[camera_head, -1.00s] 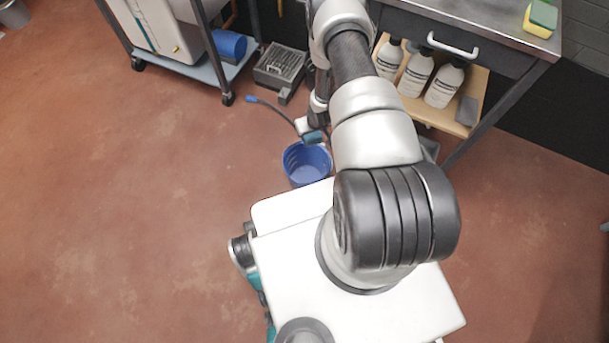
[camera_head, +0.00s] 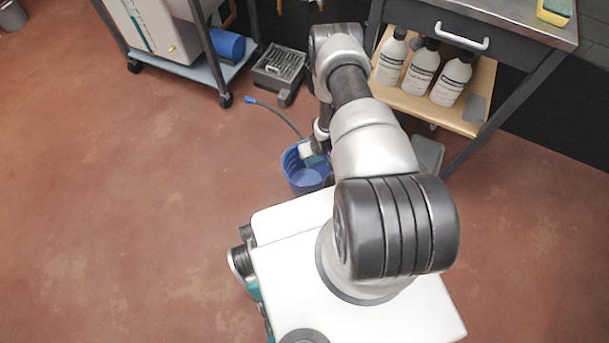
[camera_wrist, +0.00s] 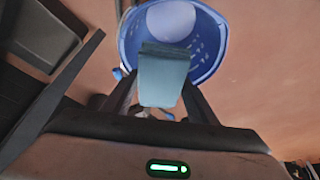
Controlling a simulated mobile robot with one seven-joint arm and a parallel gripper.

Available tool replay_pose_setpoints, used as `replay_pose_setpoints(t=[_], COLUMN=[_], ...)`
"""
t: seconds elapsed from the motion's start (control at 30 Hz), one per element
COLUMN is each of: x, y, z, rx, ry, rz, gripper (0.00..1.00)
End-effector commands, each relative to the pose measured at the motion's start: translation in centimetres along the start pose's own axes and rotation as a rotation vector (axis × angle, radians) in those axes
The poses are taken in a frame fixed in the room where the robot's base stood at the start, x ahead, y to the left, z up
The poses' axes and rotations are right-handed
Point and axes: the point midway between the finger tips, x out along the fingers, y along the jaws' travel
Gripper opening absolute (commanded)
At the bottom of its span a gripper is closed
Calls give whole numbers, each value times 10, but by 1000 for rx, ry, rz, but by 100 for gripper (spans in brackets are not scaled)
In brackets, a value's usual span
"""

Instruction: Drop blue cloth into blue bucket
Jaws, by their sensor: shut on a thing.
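The blue bucket (camera_head: 297,181) stands on the floor just beyond my base in the head view; in the wrist view its perforated wall (camera_wrist: 211,50) shows behind the cloth. My gripper (camera_wrist: 163,92) is shut on the folded blue cloth (camera_wrist: 163,75), a grey-blue block between the two dark fingers. In the head view the cloth (camera_head: 315,160) is at the bucket's mouth, over its inner right side. My arm hides part of the gripper there. I cannot tell whether the cloth touches the bucket.
A dark table with a wooden lower shelf (camera_head: 462,125) holding several white bottles (camera_head: 421,72) stands at the right. A trolley (camera_head: 190,79) with a blue roll (camera_head: 229,45) and a grey toolbox-like unit (camera_head: 278,70) are at the back. The floor at left is clear.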

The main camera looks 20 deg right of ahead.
Motion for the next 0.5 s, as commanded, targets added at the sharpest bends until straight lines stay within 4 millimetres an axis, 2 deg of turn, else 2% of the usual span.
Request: replay_pose_setpoints(t=[0.23,0.27,0.3,0.37,0.5], x=[1,1,1,1,1], y=[0,0,0,0,0], z=[0,0,0,0,0], rx=[0,0,0,0,0], ry=[1,1,1,1,1], rz=[0,0,0,0,0], gripper=[32,56,63,73,74])
